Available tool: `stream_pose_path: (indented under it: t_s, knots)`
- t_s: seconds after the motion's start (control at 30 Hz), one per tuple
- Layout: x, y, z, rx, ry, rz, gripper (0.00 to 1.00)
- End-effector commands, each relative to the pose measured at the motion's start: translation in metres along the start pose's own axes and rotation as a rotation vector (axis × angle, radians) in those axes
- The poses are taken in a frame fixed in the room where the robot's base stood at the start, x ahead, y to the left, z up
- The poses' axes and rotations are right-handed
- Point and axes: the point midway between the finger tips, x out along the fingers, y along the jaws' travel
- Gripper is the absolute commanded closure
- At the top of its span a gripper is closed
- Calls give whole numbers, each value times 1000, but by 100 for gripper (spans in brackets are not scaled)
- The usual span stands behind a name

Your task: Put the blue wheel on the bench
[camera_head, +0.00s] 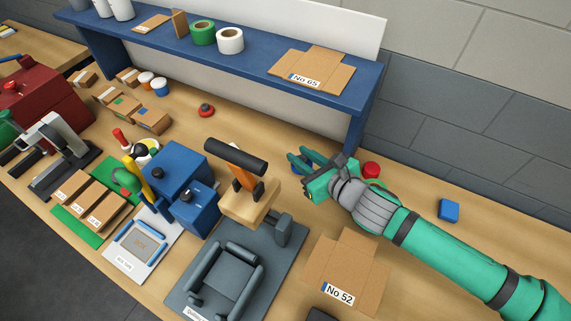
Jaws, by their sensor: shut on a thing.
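The blue wheel (296,164) shows as a small blue rounded piece at the fingertips of my gripper (311,172). My gripper is shut on it, and its green fingers hide much of it. The gripper reaches in from the right, over the back part of the wooden bench (420,265), in front of the blue shelf's right end. I cannot tell whether the wheel touches the bench top.
A press with a black handle (235,157) stands left of my gripper. A flat No 52 carton (345,262) lies in front. A red round piece (371,170) and a blue block (448,210) are nearby. The blue shelf (245,62) overhangs behind.

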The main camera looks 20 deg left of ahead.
Motion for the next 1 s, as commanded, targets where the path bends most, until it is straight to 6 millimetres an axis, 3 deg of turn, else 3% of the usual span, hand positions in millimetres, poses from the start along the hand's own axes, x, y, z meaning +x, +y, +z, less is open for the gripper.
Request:
stream_pose_path:
  t_s: [0.5,0.8,1.0]
  knots:
    - [62,10,-29,-1,1,2,100]
    - [77,13,-37,0,0,1,100]
    - [86,13,-61,5,-1,0,100]
